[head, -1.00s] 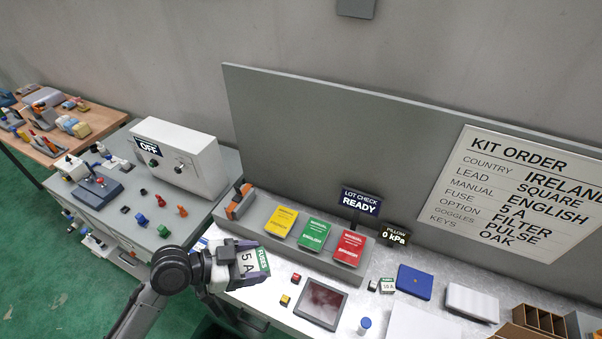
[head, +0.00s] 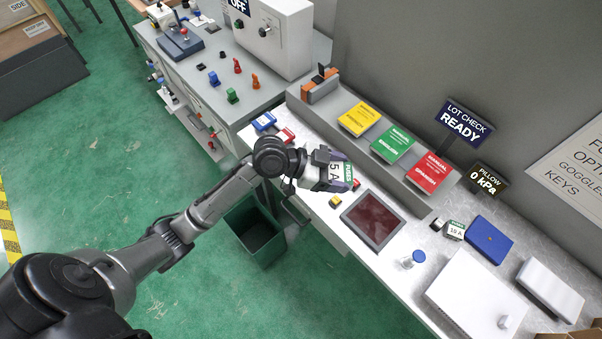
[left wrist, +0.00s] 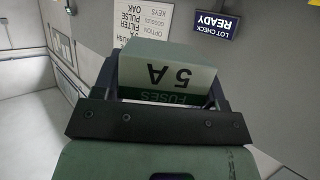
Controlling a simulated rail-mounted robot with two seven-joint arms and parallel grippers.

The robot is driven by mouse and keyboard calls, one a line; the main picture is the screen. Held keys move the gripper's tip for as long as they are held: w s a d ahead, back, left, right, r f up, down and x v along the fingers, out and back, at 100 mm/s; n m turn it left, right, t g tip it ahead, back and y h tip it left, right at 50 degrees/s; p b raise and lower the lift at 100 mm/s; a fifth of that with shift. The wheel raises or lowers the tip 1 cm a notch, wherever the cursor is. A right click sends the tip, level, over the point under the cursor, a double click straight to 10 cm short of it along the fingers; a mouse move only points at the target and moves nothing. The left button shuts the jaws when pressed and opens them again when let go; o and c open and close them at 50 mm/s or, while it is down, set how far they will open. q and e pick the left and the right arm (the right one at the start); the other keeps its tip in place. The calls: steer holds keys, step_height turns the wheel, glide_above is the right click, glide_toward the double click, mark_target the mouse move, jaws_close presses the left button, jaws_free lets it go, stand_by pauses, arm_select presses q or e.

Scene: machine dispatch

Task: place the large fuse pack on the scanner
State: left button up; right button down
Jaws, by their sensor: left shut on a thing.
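The large fuse pack (head: 342,170) is a pale box with a green "FUSES" band and "5 A" on it. My left gripper (head: 328,168) is shut on it and holds it above the bench, up and left of the scanner in the head view. In the left wrist view the pack (left wrist: 168,76) sits between the two fingers, its "5 A" label upside down. The scanner (head: 373,220) is a dark red glass plate in a grey frame on the white bench, with nothing on it. My right gripper is not in view.
A yellow button (head: 335,202) stands beside the scanner. A small fuse pack (head: 455,230), a blue box (head: 489,240) and a blue-capped bottle (head: 413,260) are to the right. Manuals, including a green one (head: 393,145), lie on a raised shelf behind. A green bin (head: 254,232) stands below the bench.

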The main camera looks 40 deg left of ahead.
arm_select(q)
steer(key=w+a+f+n+t+y+b, duration=0.1)
steer(key=w+f+n+y+b, duration=0.15)
steer(key=f, duration=0.35)
steer(key=w+a+f+n+t+y+b, duration=0.1)
steer(key=w+f+t, duration=0.15)
steer(key=f, duration=0.35)
steer(key=w+a+n+t+y, duration=0.1)
steer(key=w+a+n+y, duration=0.3)
steer(key=a+n+y, duration=0.1)
steer(key=shift+f+t, duration=0.3)
steer(key=shift+t, duration=0.05)
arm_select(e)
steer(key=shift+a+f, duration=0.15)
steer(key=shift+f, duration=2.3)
arm_select(q)
steer(key=shift+w+n+y, duration=0.1)
steer(key=shift+n+y, duration=0.15)
